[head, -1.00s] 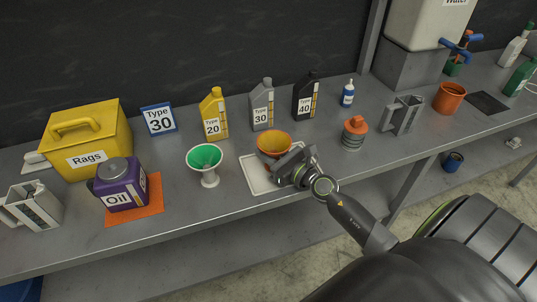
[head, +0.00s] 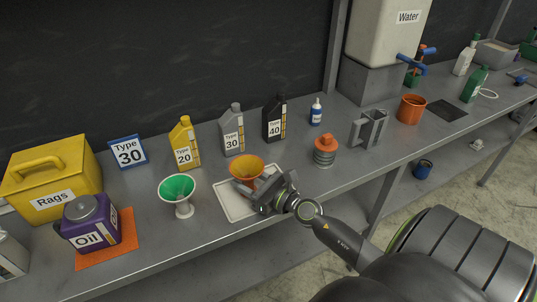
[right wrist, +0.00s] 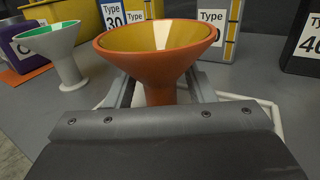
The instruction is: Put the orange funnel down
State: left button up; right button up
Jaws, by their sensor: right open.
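The orange funnel (head: 247,169) has a yellow inside and stands upright over the white tray (head: 228,207) on the bench. In the right wrist view the orange funnel (right wrist: 157,50) rises between the two fingers of my right gripper, its stem between them. My right gripper (head: 255,190) is open around the stem, low over the tray. The funnel's foot is hidden behind the gripper, so its contact with the tray does not show. My left gripper is not in view.
A green funnel (head: 178,192) stands just left of the tray. Yellow (head: 184,145), grey (head: 232,132) and black (head: 274,119) bottles stand behind. An orange-topped can (head: 325,151) is to the right. The bench's front edge (head: 215,243) is close to the tray.

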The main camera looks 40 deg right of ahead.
jog(key=b+v, duration=0.3)
jog(key=v, duration=0.6)
jog(key=shift+f+b, duration=0.15)
jog(key=shift+b, duration=0.2)
jog(key=shift+s+d+r, duration=0.15)
jog(key=shift+s+r, duration=0.05)
jog(key=shift+s, duration=0.3)
